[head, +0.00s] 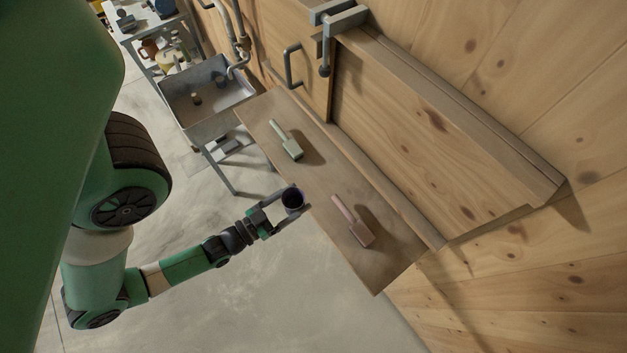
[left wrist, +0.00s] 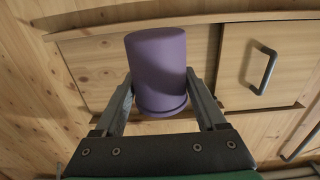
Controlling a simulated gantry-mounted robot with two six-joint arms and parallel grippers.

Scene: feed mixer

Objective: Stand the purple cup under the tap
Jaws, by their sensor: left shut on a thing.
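The purple cup (head: 293,199) is held beside the near edge of the wooden ledge in the head view, its dark open mouth showing from above. My left gripper (head: 288,206) is shut on it. In the left wrist view the cup (left wrist: 157,68) sits between the two fingers (left wrist: 160,100). The tap (head: 236,67) is a grey pipe on the wall, its spout over the grey sink (head: 222,122) at the upper left, well away from the cup. My right gripper is not in view.
The wooden ledge (head: 318,185) carries a green-handled tool (head: 287,140) and a pink one (head: 353,222). Two small dark things (head: 196,98) (head: 220,80) are in the sink. A shelf (head: 128,36) with several items stands beyond it. The floor between arm and sink is clear.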

